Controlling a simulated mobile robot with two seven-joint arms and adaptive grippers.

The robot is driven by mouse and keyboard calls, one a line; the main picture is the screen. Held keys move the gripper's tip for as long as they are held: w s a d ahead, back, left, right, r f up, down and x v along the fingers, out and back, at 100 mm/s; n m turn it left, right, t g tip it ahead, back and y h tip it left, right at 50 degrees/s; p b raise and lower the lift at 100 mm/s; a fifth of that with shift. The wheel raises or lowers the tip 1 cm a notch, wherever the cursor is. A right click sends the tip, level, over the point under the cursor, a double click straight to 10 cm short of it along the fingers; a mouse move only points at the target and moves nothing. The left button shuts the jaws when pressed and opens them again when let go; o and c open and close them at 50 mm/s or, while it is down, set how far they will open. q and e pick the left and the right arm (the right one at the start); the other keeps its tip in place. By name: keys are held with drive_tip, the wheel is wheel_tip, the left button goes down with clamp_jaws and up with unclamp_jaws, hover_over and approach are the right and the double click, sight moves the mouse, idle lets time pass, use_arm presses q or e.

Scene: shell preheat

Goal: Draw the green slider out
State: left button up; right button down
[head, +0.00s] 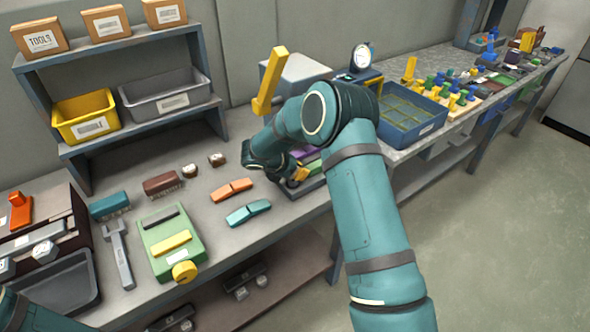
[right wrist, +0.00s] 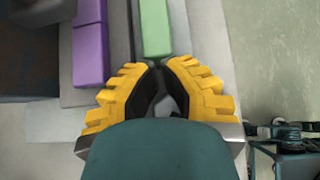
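The green slider (right wrist: 155,28) is a light green bar lying in a narrow channel beside a purple bar (right wrist: 88,50) in the right wrist view. In the head view a bit of the green slider (head: 308,157) shows behind my right arm. My right gripper (right wrist: 157,68) has yellow ribbed fingers, with tips close together right at the near end of the green slider. I cannot tell whether they grip it. In the head view my right gripper (head: 298,178) is low over the bench, mostly hidden by the arm. My left gripper is out of view.
A yellow lever (head: 268,82) stands upright behind my right arm. A blue tray (head: 412,118) is to its right. Orange and teal pieces (head: 232,190) and a green box (head: 172,243) lie to its left. Open floor is at the right.

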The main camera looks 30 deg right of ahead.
idle(0.3)
drive_tip(key=d, duration=0.9)
drive_tip(key=shift+w+d+p, duration=0.3)
drive_tip(key=shift+w+d, duration=0.1)
